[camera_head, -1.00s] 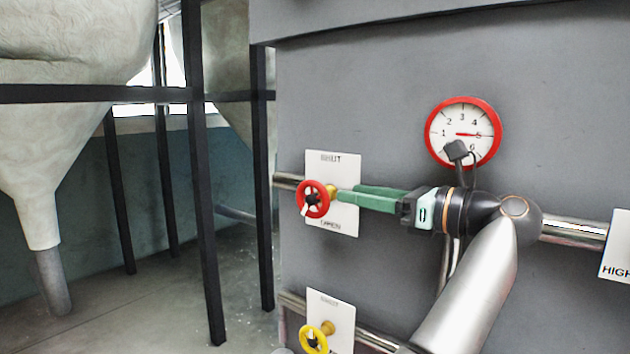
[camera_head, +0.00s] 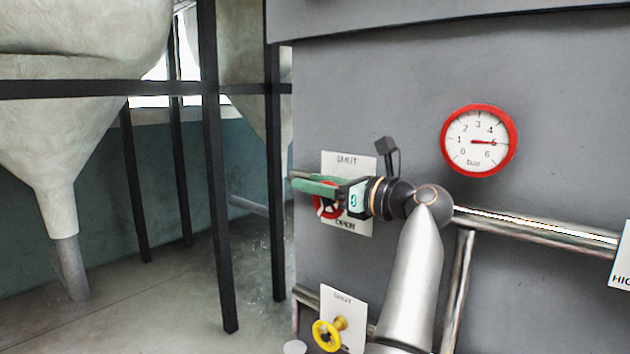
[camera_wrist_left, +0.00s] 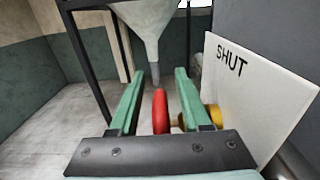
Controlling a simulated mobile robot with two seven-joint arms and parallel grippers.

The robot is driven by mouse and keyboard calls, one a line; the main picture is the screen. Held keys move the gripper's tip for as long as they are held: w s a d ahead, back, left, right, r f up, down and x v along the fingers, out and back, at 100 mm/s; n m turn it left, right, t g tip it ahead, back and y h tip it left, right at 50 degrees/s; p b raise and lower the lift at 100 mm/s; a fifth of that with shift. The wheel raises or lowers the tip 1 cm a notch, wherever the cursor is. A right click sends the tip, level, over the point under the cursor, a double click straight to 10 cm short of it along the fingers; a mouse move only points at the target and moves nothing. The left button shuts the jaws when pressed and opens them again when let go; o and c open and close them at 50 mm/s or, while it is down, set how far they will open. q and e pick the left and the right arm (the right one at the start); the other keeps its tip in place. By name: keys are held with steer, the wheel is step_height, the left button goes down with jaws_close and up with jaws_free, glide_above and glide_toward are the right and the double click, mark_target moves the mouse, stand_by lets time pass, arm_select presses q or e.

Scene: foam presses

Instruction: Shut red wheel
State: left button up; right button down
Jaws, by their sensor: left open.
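The red wheel (camera_head: 321,207) sits on a pipe in front of a white plate (camera_head: 362,222) marked SHUT at the top and OPEN at the bottom. My left gripper (camera_head: 297,182) crosses in front of it and hides much of it. In the left wrist view the wheel (camera_wrist_left: 160,112) shows edge-on between the two green fingers (camera_wrist_left: 159,74). They are open, with a gap on both sides of the wheel. Its yellow stem (camera_wrist_left: 213,116) is to the right, toward the plate. My right gripper is in no view.
A red-rimmed gauge (camera_head: 478,141) on the grey wall (camera_head: 570,100) points near 5. A yellow wheel (camera_head: 327,336) with its own plate is below. Shiny pipes (camera_head: 540,230) run along the wall. Black posts (camera_head: 218,200) and a pale hopper (camera_head: 60,130) stand to the left.

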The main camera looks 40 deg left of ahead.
arm_select(q)
jaws_close()
stand_by(0.3)
stand_by(0.3)
